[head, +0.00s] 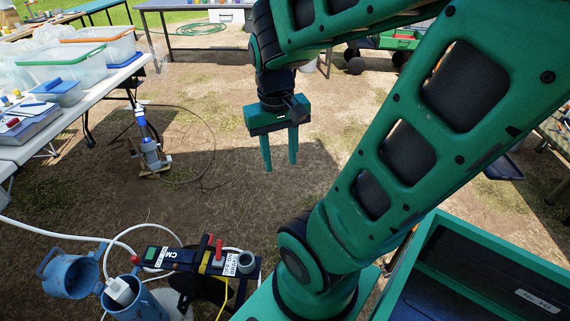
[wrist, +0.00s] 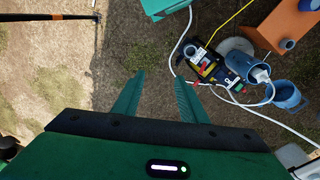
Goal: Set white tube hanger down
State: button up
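My gripper (head: 280,166) hangs over bare ground in the head view, fingers pointing down. It is open, with nothing between its fingers; the wrist view also shows the spread, empty fingers (wrist: 160,78). A small white block (head: 120,291), which looks like the white tube hanger, sits at the mouth of a blue cylinder (head: 138,307) at lower left. White tubing runs close by it. In the wrist view the white block (wrist: 261,75) shows at upper right, well apart from my gripper. I cannot tell how it is seated.
A black control box (head: 180,258) with red levers stands beside the blue cylinder. A second blue container (head: 72,275) is to its left. White tubing (head: 40,229) loops around them. A white table (head: 75,116) with bins is at left. The ground below my gripper is clear.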

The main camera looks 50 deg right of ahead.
jog(key=shift+y, duration=0.6)
jog(key=s, duration=0.1)
jog(key=s+a, duration=0.2)
jog(key=s, duration=0.1)
jog(key=shift+s+r, duration=0.1)
jog(key=shift+r, duration=0.3)
jog(key=shift+w+d+f, duration=0.1)
jog(key=shift+w+f, duration=0.25)
jog(key=shift+w, duration=0.45)
jog(key=shift+s+r, duration=0.1)
jog(key=shift+s, duration=0.05)
jog(key=shift+c, duration=1)
